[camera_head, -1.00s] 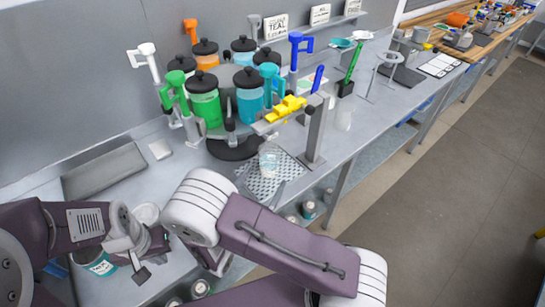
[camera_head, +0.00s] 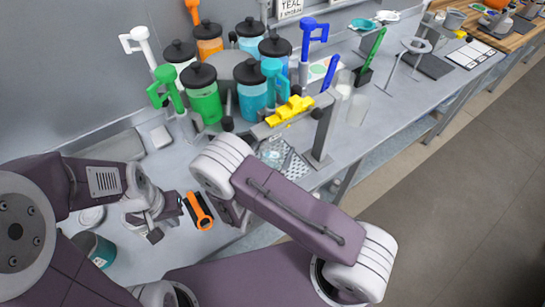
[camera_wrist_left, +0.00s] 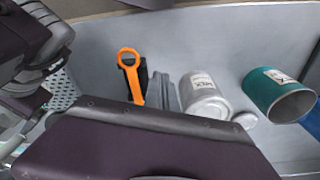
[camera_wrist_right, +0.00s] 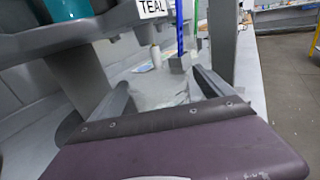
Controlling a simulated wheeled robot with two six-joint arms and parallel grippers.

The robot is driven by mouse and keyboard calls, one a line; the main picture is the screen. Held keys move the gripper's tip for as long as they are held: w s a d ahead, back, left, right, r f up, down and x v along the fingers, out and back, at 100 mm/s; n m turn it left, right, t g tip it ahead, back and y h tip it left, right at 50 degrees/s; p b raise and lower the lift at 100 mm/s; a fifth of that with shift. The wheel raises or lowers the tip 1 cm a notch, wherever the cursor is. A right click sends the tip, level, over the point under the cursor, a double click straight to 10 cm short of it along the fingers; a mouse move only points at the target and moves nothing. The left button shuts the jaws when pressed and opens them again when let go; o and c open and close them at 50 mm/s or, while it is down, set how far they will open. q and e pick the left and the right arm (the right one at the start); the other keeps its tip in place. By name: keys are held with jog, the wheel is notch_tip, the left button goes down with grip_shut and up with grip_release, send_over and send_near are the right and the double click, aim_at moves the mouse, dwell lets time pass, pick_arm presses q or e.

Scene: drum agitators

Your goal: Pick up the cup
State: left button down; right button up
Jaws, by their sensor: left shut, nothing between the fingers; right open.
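A clear cup (camera_head: 271,153) stands on the perforated drip tray (camera_head: 296,166) below the yellow dispenser lever (camera_head: 290,111). My right arm partly covers the tray in the head view. In the right wrist view my right gripper (camera_wrist_right: 165,88) is open, its two grey fingers spread left and right. A pale translucent shape, likely the cup (camera_wrist_right: 160,92), shows between them; I cannot tell whether they touch it. My left gripper (camera_wrist_left: 163,90) is shut and empty over the counter, beside an orange-handled tool (camera_wrist_left: 131,72).
Several coloured drums, including a green one (camera_head: 204,98), stand behind the tray. A dispenser post (camera_head: 323,135) rises at its right. A grey pad (camera_head: 105,147) is at the back left.

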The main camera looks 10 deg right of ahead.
jog(key=shift+x, duration=0.95)
jog(key=shift+w+d, duration=0.15)
jog(key=shift+w, duration=0.05)
jog(key=shift+r, duration=0.1)
jog(key=c, duration=1.7)
pick_arm(q)
jog(key=shift+r, duration=0.4)
pick_arm(e)
grip_shut()
pick_arm(q)
jog(key=shift+a, duration=0.1)
